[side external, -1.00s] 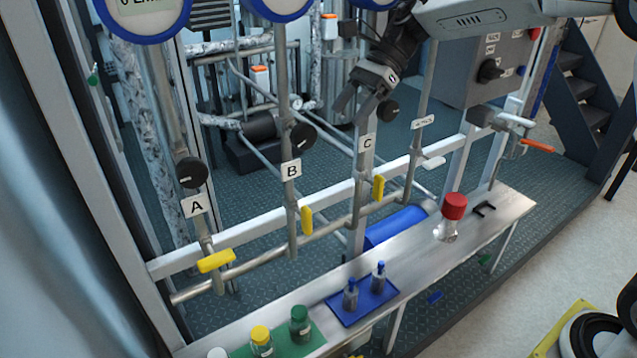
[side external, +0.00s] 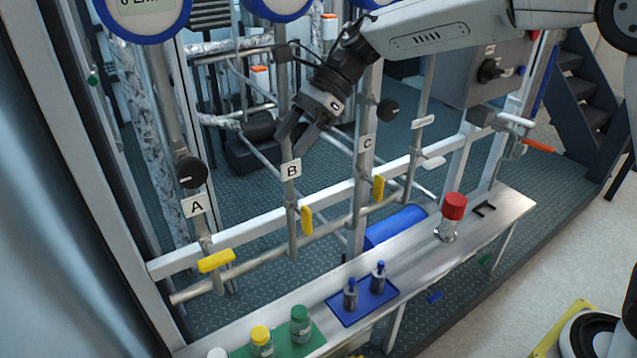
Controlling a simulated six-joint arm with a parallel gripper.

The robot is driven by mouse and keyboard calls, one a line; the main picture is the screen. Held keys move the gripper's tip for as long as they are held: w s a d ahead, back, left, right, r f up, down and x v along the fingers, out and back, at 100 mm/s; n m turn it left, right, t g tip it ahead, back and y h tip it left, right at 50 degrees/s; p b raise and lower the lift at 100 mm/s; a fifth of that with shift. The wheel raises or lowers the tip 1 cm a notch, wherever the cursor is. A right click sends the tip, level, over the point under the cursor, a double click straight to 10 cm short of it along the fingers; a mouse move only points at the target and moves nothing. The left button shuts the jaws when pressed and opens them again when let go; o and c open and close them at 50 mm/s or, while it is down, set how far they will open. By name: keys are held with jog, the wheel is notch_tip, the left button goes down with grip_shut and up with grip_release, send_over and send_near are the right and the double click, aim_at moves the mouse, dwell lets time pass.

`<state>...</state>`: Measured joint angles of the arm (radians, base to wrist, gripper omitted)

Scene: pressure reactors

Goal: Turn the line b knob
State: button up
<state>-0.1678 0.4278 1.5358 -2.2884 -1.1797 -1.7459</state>
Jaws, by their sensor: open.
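The line B pipe carries a white B label (side external: 291,170) and stands upright left of centre. My gripper (side external: 290,142) is open in front of this pipe, just above the label, with its fingers pointing down and to the left. The black line B knob is hidden behind my gripper, so I cannot tell whether the fingers touch it or lie around it.
Black knobs sit on line A (side external: 189,172) and line C (side external: 389,109). Yellow valve handles (side external: 307,220) line the lower pipe. A metal bench (side external: 418,262) in front bears a red-capped bottle (side external: 450,216), a blue tray (side external: 341,312) and several small bottles.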

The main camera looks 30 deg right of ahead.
grip_shut()
dwell(0.4)
jog(key=shift+d+r+y, duration=0.1)
jog(key=shift+r+y, duration=0.1)
jog(key=shift+y, duration=1.25)
jog(key=shift+d+r+y, duration=0.1)
jog(key=shift+r+y, duration=0.05)
jog(key=shift+y, duration=1.3)
grip_release()
jog(key=shift+d, duration=0.1)
